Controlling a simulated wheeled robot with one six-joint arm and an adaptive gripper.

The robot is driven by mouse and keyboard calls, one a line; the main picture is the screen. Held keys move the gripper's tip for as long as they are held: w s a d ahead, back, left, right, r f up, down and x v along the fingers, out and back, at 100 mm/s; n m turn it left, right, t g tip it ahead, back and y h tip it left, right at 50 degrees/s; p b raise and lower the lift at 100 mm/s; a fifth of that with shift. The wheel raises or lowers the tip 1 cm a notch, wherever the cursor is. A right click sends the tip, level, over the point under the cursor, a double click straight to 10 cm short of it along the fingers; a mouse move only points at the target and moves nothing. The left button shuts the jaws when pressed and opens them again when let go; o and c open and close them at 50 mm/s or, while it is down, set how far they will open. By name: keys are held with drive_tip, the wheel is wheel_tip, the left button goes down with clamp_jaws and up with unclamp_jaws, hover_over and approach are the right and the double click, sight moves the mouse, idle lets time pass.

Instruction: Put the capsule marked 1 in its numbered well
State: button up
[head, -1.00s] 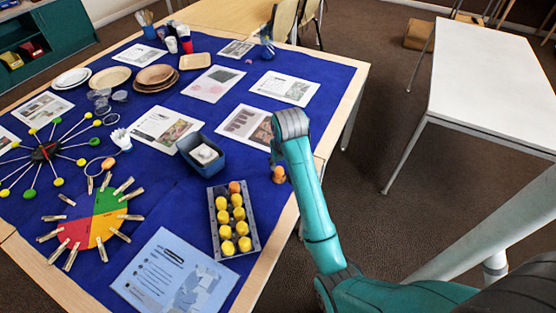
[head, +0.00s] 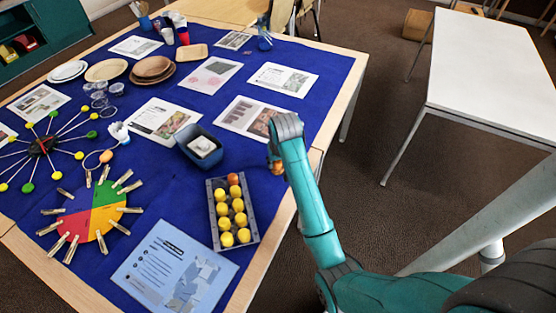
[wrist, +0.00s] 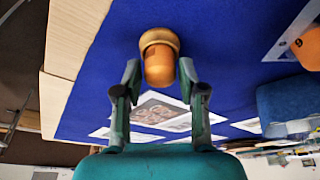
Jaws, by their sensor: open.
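An orange capsule (wrist: 160,62) sits on a round tan base (wrist: 157,37) on the blue cloth; no number is readable on it. My gripper (wrist: 159,72) is open, with one finger on each side of the capsule and small gaps visible. In the head view, the capsule (head: 277,167) shows small and partly hidden beside my arm's end. The grey tray (head: 252,212) lies left of it, with several yellow pieces and an orange piece (head: 233,179) at its far end. An orange piece with a dark mark (wrist: 310,47) shows at the wrist view's right edge. Well numbers are unreadable.
A blue bin (head: 190,153) with a white item stands beyond the tray. A printed sheet (head: 150,262) lies nearer. The table's wooden edge (head: 283,222) is close to my arm. Blue cloth between the tray and the capsule is clear.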

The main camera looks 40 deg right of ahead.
drive_tip(key=shift+c, duration=1.4)
drive_tip(key=shift+r, duration=3.55)
